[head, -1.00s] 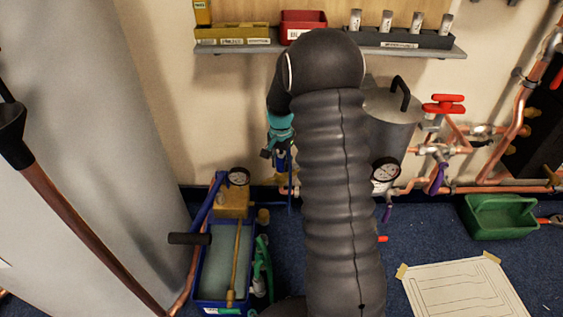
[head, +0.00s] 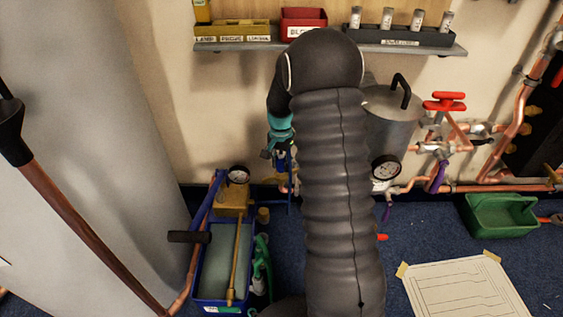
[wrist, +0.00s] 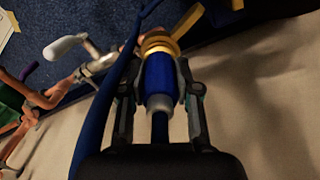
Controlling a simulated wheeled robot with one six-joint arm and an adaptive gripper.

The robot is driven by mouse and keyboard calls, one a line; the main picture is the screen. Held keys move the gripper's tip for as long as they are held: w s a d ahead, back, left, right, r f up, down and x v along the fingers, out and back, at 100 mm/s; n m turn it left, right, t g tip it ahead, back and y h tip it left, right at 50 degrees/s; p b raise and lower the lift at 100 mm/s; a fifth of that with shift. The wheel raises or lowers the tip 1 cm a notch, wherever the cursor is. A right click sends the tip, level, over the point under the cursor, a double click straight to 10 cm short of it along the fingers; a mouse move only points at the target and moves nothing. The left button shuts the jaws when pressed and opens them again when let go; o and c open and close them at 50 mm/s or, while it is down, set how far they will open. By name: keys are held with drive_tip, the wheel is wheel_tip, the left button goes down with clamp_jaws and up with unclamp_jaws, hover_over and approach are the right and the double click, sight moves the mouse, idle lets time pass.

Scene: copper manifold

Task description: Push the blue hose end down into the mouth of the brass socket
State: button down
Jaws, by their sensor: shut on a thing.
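In the wrist view my gripper (wrist: 160,80) is shut on the blue hose end (wrist: 158,74), a blue sleeve with a pale collar, one finger on each side of it. The brass socket (wrist: 160,43) is a gold ring right at the far end of the blue sleeve, in line with it. The sleeve appears to meet the ring; how deep it sits inside I cannot tell. In the head view my gripper (head: 281,160) is small and partly hidden beside my arm, and the socket is hard to make out there.
A blue tub (head: 199,270) with a pump and gauge stands at lower left. A steel pot (head: 390,120), red-handled valve (head: 444,102) and copper pipes are at right. A shelf (head: 330,47) with bins hangs above. A blue hose (wrist: 103,100) runs beside my gripper.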

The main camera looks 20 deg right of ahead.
sight(281, 153)
drive_tip(key=shift+f, duration=0.3)
drive_tip(key=c, duration=0.7)
unclamp_jaws()
drive_tip(key=shift+c, duration=0.2)
drive_tip(key=shift+r, duration=3.75)
